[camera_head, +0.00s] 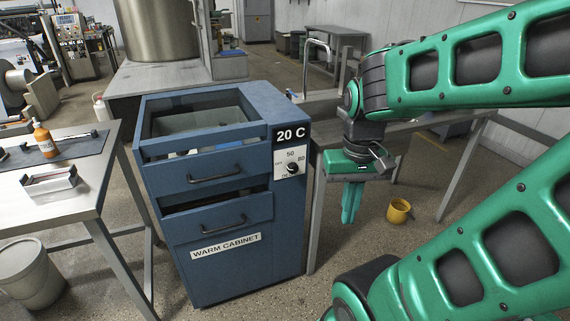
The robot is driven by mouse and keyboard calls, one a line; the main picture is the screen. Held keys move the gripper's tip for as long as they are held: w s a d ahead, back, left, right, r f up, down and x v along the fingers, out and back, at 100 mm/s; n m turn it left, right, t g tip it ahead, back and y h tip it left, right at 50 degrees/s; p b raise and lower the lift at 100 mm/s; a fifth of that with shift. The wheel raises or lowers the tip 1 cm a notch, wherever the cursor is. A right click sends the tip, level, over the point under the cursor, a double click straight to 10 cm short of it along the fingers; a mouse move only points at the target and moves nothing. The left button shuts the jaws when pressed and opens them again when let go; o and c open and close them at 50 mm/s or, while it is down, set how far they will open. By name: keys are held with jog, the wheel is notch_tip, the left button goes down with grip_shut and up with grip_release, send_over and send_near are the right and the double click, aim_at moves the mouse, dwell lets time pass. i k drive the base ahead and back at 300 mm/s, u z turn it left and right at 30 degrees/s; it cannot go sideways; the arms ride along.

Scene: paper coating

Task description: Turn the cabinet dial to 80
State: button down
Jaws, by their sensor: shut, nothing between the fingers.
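The blue warm cabinet (185,263) stands left of the picture's middle. Its black dial (292,169) sits on a white scale plate on the right part of the front, with 50 above it and 80 at its upper right. The display (290,134) above the dial reads 20 C. The dial's exact pointer direction is too small to tell. My green gripper (350,221) hangs to the right of the cabinet, apart from the dial, with its fingers pointing down, shut and empty.
The cabinet's upper drawer (207,172) and lower drawer (220,217) have black handles. A side table (75,190) with an orange bottle (43,140) stands at left, above a bin (28,275). A grey bench (460,150) stands behind my arm.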

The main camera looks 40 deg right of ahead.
aim_at(292, 167)
jog(key=z, duration=3)
jog(key=k, duration=0.6)
jog(key=u, duration=1.95)
